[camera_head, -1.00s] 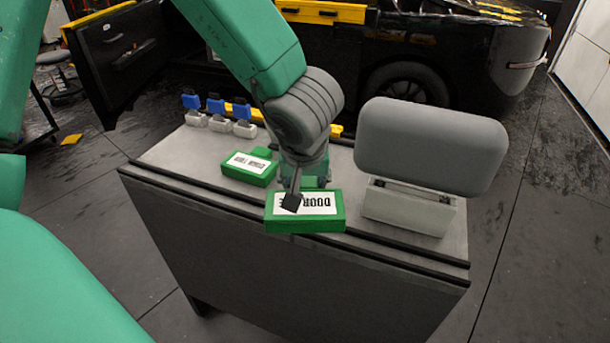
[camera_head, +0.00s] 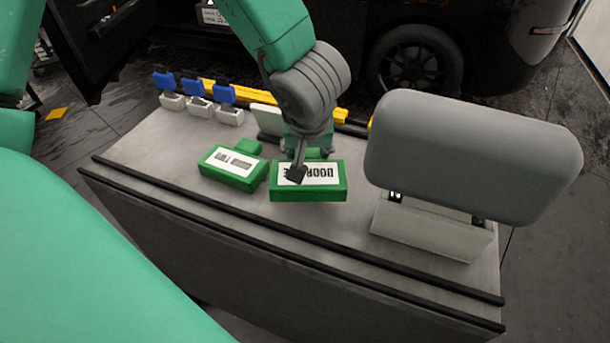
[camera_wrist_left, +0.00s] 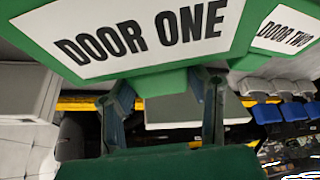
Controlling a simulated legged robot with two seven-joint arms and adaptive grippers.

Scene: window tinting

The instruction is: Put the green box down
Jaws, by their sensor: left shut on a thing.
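A green box with a white label (camera_head: 325,184) is held by my left gripper (camera_head: 300,172), whose arm comes in from the upper left. In the left wrist view the box (camera_wrist_left: 140,35) reads "DOOR ONE", and my gripper's fingers (camera_wrist_left: 168,100) are closed on its green grip. In the head view the box appears over the grey tabletop of the workbench (camera_head: 150,150); I cannot tell if it touches. A second green box (camera_head: 233,168) rests just left of it, and its label reads "DOOR TWO" in the left wrist view (camera_wrist_left: 285,30). My right gripper does not show.
A large grey pad on a pale base (camera_head: 435,228) stands at the bench's right. A black car (camera_head: 420,60) is behind the bench. The bench's front strip is clear.

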